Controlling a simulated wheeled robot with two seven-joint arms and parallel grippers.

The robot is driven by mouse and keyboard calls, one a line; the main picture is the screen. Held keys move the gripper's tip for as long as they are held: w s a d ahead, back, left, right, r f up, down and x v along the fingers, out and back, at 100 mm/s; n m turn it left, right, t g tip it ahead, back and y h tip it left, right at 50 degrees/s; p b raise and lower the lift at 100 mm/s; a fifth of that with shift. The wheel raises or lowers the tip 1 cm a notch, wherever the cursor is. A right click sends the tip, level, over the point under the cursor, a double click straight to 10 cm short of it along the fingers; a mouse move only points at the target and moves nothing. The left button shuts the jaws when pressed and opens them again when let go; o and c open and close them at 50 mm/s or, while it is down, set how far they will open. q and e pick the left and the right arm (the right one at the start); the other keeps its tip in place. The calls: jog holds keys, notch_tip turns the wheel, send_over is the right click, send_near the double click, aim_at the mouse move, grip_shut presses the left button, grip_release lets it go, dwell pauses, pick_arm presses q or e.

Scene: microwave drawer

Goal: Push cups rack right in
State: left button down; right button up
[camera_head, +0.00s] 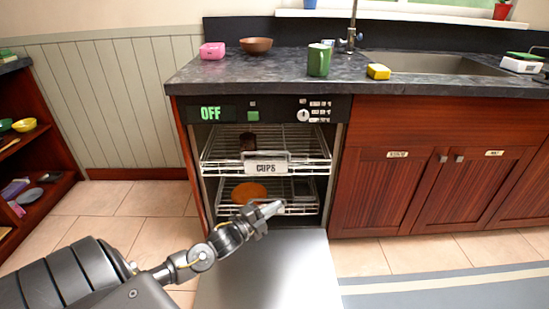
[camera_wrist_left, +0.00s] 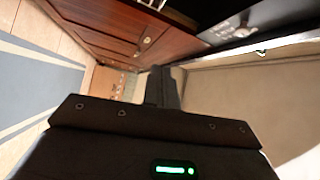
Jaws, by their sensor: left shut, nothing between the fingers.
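The cups rack (camera_head: 222,164) is the upper wire rack in the open dishwasher, with a "CUPS" label (camera_head: 267,169) on its front. A dark brown cup (camera_head: 247,141) stands in it. I cannot tell exactly how far the rack sticks out. The lower rack (camera_head: 300,208) holds an orange plate (camera_head: 249,192). My left gripper (camera_head: 272,208) is shut and empty, below the label and near the lower rack's front, above the lowered door. Its closed fingers (camera_wrist_left: 161,88) also show in the left wrist view. My right gripper is out of view.
The dishwasher door (camera_head: 268,275) lies folded down below my left gripper. Closed wooden cabinets (camera_head: 455,190) stand to the right. The counter (camera_head: 270,72) above carries a green mug (camera_head: 319,60), a brown bowl (camera_head: 256,45) and a yellow sponge (camera_head: 378,71).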

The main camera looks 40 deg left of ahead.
aim_at(275, 162)
pick_arm(q)
jog(key=w+a+r+m+y, duration=0.2)
jog(key=w+a+r+y, duration=0.1)
jog(key=a, duration=0.8)
jog(key=shift+t, duration=0.3)
jog(key=w+b, duration=0.1)
jog(key=w, duration=0.3)
jog(key=w+r+b, duration=0.1)
jog(key=w, duration=0.7)
jog(key=shift+a+r+b, duration=0.2)
jog(key=shift+r+b, duration=0.1)
jog(key=shift+b, duration=0.1)
jog(key=shift+w+a+r+h, duration=0.1)
jog(key=shift+w+a+h, duration=0.15)
jog(key=shift+w+h, duration=0.05)
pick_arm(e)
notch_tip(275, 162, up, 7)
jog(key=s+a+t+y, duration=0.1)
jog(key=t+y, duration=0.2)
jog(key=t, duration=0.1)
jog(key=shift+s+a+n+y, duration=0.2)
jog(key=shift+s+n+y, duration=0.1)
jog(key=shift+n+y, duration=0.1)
